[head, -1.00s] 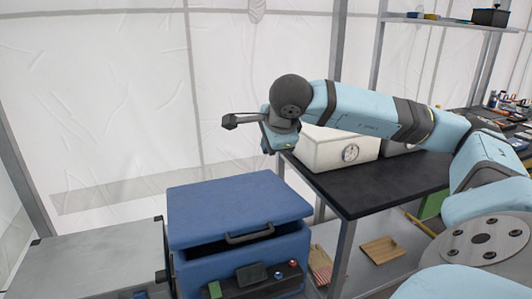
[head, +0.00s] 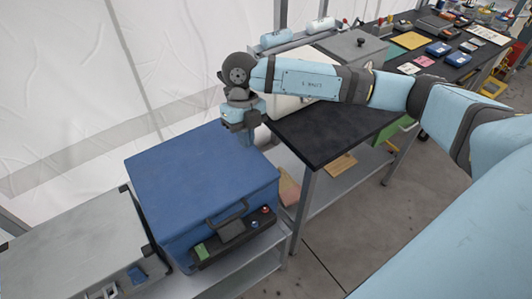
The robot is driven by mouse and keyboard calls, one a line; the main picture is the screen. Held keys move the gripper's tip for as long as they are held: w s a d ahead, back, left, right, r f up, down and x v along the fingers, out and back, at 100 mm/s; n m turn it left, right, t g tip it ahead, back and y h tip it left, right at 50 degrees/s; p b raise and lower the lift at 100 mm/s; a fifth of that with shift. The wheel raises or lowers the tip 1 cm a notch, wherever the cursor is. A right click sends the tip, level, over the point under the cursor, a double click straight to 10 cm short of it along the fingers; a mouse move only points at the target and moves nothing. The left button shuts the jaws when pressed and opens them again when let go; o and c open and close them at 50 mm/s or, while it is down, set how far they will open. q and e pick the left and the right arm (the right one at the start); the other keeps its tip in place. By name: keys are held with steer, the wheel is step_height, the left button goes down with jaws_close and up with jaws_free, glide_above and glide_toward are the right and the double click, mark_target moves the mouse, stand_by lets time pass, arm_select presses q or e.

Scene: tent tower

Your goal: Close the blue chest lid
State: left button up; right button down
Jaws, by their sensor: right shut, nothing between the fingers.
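The blue chest (head: 195,180) stands left of centre in the head view. Its lid lies down flat on the body, and no dark gap shows along its front edge. A dark handle (head: 227,213) is at the front of the lid. My right gripper (head: 240,127) is above and beyond the chest's far right corner, pointing down, shut and empty. It appears apart from the lid. My left gripper is not in view.
A grey case (head: 75,250) stands close left of the chest. A dark-topped table (head: 325,132) is to the right, bearing a white box (head: 290,105) partly behind my arm. A small panel with buttons (head: 235,238) is at the chest's front. Open floor (head: 365,220) lies right.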

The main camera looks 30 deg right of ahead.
steer(key=a+p+x, duration=0.1)
steer(key=x, duration=1.2)
steer(key=shift+a+f+m+p, duration=0.15)
steer(key=shift+f+m+p, duration=0.15)
steer(key=shift+f+p, duration=0.05)
steer(key=shift+w, duration=0.1)
